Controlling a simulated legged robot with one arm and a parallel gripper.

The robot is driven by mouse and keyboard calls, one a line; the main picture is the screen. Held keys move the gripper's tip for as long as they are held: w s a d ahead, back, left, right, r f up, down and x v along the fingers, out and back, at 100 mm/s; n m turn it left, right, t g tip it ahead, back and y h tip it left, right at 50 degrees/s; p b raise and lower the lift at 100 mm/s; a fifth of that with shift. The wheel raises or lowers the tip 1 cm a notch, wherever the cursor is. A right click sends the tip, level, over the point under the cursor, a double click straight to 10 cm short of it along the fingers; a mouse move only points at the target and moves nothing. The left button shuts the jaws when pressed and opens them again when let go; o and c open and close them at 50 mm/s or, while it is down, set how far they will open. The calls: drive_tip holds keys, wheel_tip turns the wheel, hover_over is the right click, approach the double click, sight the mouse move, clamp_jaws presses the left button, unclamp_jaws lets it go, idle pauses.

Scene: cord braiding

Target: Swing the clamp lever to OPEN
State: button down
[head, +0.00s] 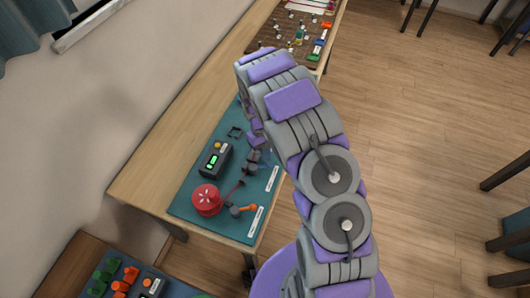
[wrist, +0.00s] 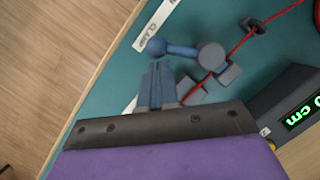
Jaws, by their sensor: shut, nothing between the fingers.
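The clamp lever (wrist: 178,49) is a blue-grey bar with a ball at its left end and a round grey hub (wrist: 211,55) at its right end in the wrist view. It lies across the picture by a white label that reads CLAMP (wrist: 150,26). My gripper (wrist: 158,68) is shut and empty, its fingertips just below the bar near the ball. I cannot tell whether they touch it. Grey blocks (wrist: 228,74) sit by the hub, with a red cord (wrist: 236,47) running past.
A dark box (wrist: 285,105) with a green "cm" display stands right of my gripper. Another board (head: 290,40) with small parts lies farther along the wooden table (head: 150,178).

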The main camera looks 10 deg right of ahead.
sight(270, 168)
drive_tip(key=shift+s, duration=0.15)
drive_tip(key=s+m+p, duration=0.1)
drive_tip(key=m+y+p, duration=0.1)
drive_tip(key=m, duration=0.1)
drive_tip(key=shift+s+d+r+m, duration=0.15)
drive_tip(key=shift+s+d+m, duration=0.15)
drive_tip(key=shift+s, duration=0.05)
drive_tip(key=s+m+p, duration=0.1)
drive_tip(key=m, duration=0.1)
drive_tip(key=shift+s+m+y, duration=0.2)
drive_tip(key=shift+m+y, duration=0.2)
drive_tip(key=m, duration=0.1)
drive_tip(key=s+m+p, duration=0.1)
drive_tip(key=shift+s+a+m+y, duration=0.1)
drive_tip(key=shift+s+m+y, duration=0.15)
drive_tip(key=shift+m+y, duration=0.05)
drive_tip(key=shift+s+a+m+t+y+p, duration=0.2)
drive_tip(key=shift+s+m+p, duration=0.15)
drive_tip(key=shift+m+p, duration=0.35)
drive_tip(key=shift+s+a+m+t+y+p, duration=0.2)
drive_tip(key=shift+s+m+p, duration=0.15)
drive_tip(key=shift+m, duration=0.55)
drive_tip(key=p+v, duration=0.1)
drive_tip(key=v, duration=1.6)
